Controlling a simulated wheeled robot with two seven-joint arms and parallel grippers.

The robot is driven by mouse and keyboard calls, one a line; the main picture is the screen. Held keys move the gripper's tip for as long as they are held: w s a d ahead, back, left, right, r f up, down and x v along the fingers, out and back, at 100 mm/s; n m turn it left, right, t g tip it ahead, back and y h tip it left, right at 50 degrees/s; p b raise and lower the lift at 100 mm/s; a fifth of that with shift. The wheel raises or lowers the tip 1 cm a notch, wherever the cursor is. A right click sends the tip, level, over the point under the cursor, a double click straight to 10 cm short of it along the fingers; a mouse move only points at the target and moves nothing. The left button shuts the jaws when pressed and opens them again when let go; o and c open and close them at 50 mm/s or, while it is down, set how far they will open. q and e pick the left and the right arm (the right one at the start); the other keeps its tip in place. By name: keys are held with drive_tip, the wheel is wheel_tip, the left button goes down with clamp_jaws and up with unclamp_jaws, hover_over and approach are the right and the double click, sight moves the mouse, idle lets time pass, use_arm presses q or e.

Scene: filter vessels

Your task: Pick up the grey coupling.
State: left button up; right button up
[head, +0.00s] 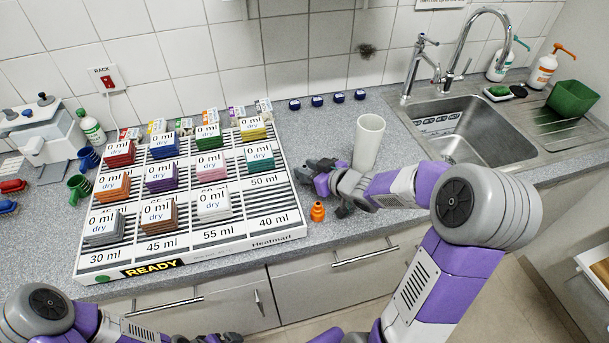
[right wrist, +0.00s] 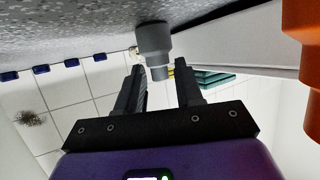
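The grey coupling (right wrist: 154,40) is a stepped cylinder standing on the speckled counter, seen upside down in the right wrist view. Its narrower end lies near the gap between the fingertips of my right gripper (right wrist: 159,70). The right gripper is open, with a finger to either side and visible space between; I cannot tell whether either touches. In the head view my right gripper (head: 308,171) is low over the counter beside the white rack, and I cannot make out the coupling there. My left gripper (head: 208,339) is mostly cut off at the bottom edge.
An orange coupling (head: 318,211) stands close in front of my right gripper. A white cylinder (head: 368,142) stands behind it. The slatted rack (head: 270,228) with several card stacks is to the left. The sink (head: 462,125) is to the right. Several blue caps (head: 317,101) line the wall.

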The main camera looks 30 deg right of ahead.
clamp_jaws()
drive_tip(key=shift+r, duration=0.1)
